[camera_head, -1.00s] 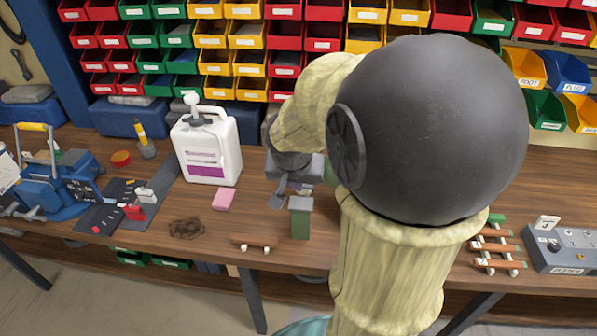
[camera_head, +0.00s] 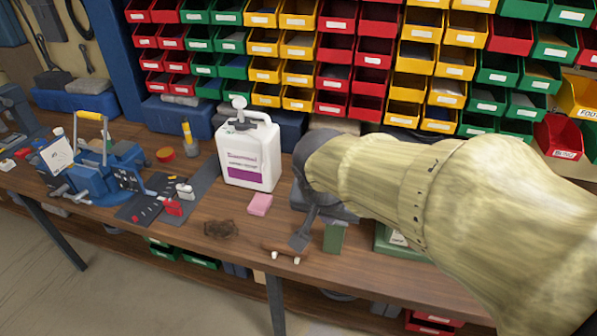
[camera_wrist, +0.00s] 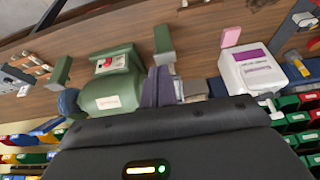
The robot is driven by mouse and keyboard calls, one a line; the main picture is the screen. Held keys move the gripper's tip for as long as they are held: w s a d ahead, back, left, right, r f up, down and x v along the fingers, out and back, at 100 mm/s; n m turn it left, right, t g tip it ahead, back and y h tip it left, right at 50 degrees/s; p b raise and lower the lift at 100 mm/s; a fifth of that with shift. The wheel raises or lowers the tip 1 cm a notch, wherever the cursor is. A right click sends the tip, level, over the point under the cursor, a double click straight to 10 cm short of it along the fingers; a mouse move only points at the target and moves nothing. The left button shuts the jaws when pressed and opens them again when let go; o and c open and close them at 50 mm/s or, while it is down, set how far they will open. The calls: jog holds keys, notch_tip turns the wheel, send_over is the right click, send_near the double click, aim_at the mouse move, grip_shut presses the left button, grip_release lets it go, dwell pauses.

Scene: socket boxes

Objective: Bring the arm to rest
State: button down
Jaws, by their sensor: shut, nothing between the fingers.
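My gripper (camera_head: 299,240) shows in the head view as a grey finger pointing down over the bench at the end of my pale arm, which reaches in from the right. It looks shut and empty. The fingertip is close to a green block (camera_head: 335,237) on its right and a small wooden piece with white ends (camera_head: 285,251) below it; whether it touches either I cannot tell. In the wrist view the dark gripper body fills the lower part, and a green block (camera_wrist: 163,40) lies beyond the fingers.
A white jug (camera_head: 250,155) and pink block (camera_head: 260,204) stand left of my gripper. A green box (camera_wrist: 112,90) is close by in the wrist view. Colored bins (camera_head: 345,50) line the wall behind. Blue equipment (camera_head: 95,165) occupies the bench's left. Open bench (camera_head: 215,205) lies left of the pink block.

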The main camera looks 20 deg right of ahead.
jog(key=w+a+f+n+g+y+p, duration=0.1)
jog(key=a+f+n+y+p, duration=0.1)
jog(key=a+f+n+p, duration=0.2)
notch_tip(320, 180, down, 5)
jog(key=a+n, duration=0.1)
jog(key=n, duration=0.2)
jog(key=shift+y, duration=0.4)
jog(key=shift+w, duration=0.1)
dwell(0.4)
